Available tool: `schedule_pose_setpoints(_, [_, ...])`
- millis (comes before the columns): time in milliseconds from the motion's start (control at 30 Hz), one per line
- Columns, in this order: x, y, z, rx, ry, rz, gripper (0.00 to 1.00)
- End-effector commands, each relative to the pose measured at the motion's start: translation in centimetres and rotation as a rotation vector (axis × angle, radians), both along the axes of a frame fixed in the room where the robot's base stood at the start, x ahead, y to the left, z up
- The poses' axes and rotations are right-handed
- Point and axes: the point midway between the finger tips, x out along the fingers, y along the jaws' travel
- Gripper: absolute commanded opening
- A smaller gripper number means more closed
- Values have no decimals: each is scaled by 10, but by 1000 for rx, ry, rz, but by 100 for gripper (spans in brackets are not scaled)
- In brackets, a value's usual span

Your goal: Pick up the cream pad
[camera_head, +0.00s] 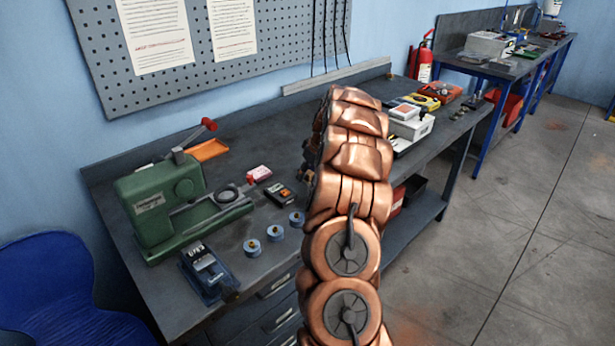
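I cannot make out a cream pad for certain. A small pale, flat-topped item (405,111) shows at the white box on the right part of the bench, but it is too small to tell what it is. My copper-coloured arm rises through the middle of the view and covers part of the bench. No gripper fingers can be told apart; my gripper seems hidden behind the arm, and nothing is seen held.
The dark workbench (125,215) carries a green machine (160,205), a blue meter (206,270), several blue rolls (275,233), a pink-and-white box (259,173) and an orange tray (207,150). A white box (413,127) stands right of my arm. Open floor (500,220) lies right.

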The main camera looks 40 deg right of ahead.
Motion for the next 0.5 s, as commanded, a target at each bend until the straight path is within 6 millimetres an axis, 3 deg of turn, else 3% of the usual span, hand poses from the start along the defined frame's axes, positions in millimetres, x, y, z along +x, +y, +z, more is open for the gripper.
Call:
schedule_pose_setpoints(67, [0, 0, 0, 0, 0, 0, 38])
schedule_pose_setpoints(400, [0, 0, 0, 0, 0, 0, 2])
schedule_pose_setpoints(500, [0, 0, 0, 0, 0, 0, 0])
